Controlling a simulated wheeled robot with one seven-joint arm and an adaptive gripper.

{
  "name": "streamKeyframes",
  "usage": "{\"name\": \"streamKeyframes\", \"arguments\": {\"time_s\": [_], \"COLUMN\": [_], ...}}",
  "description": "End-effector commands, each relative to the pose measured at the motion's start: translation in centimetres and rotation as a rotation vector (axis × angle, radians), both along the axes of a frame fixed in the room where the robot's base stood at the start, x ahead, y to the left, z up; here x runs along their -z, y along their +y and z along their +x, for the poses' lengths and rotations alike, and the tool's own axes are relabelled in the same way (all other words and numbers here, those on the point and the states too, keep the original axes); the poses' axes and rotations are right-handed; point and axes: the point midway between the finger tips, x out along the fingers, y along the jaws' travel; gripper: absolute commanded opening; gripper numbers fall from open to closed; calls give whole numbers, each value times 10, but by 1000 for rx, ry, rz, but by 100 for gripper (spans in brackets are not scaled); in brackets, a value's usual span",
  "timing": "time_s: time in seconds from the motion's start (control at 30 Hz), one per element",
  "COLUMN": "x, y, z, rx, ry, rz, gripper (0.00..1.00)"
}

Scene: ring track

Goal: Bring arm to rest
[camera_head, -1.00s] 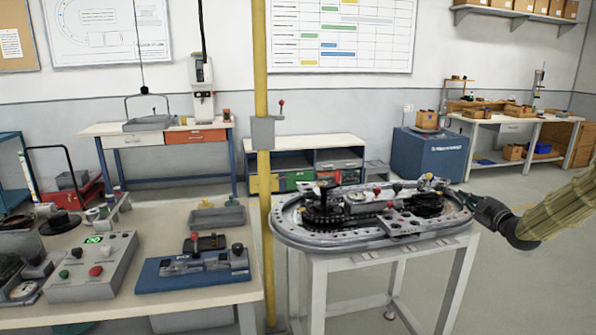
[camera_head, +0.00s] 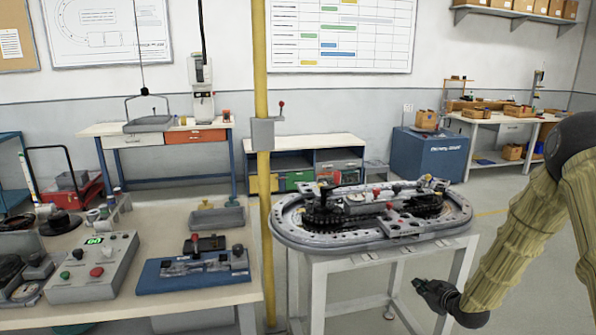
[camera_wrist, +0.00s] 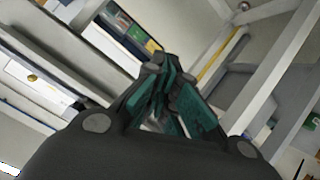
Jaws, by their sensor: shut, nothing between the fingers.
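The oval ring track (camera_head: 300,238) sits on a white stand (camera_head: 318,290), apart from my gripper.
A workbench (camera_head: 190,298) at the left holds a grey control box (camera_head: 95,270) and a blue fixture (camera_head: 195,268). A yellow post (camera_head: 262,190) stands between bench and track. A blue cabinet (camera_head: 428,155) stands behind. Open floor lies right of the stand.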

Motion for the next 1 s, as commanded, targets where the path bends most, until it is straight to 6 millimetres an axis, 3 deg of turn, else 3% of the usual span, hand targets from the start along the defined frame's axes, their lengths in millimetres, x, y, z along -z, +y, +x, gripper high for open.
{"name": "streamKeyframes", "arguments": {"time_s": [0.03, 0.2, 0.37, 0.5, 0.7, 0.9, 1.0], "x": [22, 87, 138, 175, 212, 227, 227], "y": [14, 51, 82, 106, 133, 151, 157], "z": [-18, -83, -154, -222, -328, -438, -483], "rx": [13, 83, 158, 234, 354, 487, 543], "ry": [54, 229, 394, 540, 745, 939, 1014], "rz": [24, 106, 165, 202, 232, 227, 217], "gripper": [0, 0, 0, 0, 0, 0, 0]}}
